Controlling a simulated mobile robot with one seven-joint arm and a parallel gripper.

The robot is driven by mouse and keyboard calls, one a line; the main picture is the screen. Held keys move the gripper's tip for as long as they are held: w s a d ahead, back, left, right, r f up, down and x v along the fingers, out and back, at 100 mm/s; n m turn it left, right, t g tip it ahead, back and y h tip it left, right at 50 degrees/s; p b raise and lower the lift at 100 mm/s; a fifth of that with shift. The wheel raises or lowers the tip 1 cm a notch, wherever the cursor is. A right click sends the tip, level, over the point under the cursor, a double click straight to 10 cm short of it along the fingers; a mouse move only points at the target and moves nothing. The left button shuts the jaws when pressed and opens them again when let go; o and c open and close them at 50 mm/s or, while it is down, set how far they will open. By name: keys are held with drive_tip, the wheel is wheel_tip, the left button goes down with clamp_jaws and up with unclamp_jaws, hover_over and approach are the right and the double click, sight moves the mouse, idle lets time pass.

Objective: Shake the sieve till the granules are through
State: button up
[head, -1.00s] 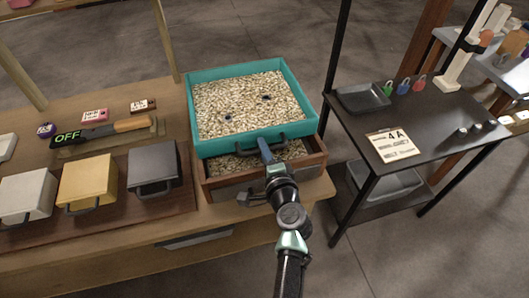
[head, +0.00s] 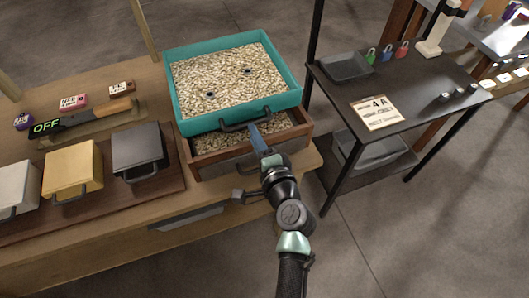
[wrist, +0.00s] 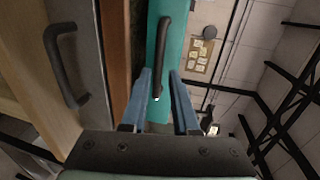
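The sieve is a teal square tray (head: 288,97) filled with pale granules (head: 225,78); two small dark spots show among them. It sits on top of a wooden-framed box (head: 305,125) that also holds granules, seen at its front. A dark bar handle (head: 232,125) is on the sieve's front wall. My gripper (head: 254,128) is in front of this handle. In the wrist view my gripper (wrist: 162,75) is open, its two blue fingers apart. The sieve handle (wrist: 159,45) runs toward the gap between them, with its near end between the fingers. I cannot tell whether they touch.
Lidded white, yellow (head: 72,172) and dark grey (head: 139,150) boxes stand left on the bench. Behind them is a device reading OFF (head: 46,127). A black side table (head: 410,110) at right holds a tray (head: 347,66), padlocks and a 4A card (head: 380,112).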

drive_tip(key=v, duration=0.6)
drive_tip(key=shift+s+b, duration=0.3)
drive_tip(key=shift+s, duration=0.05)
drive_tip(key=shift+o, duration=0.2)
drive_tip(key=shift+d, duration=0.1)
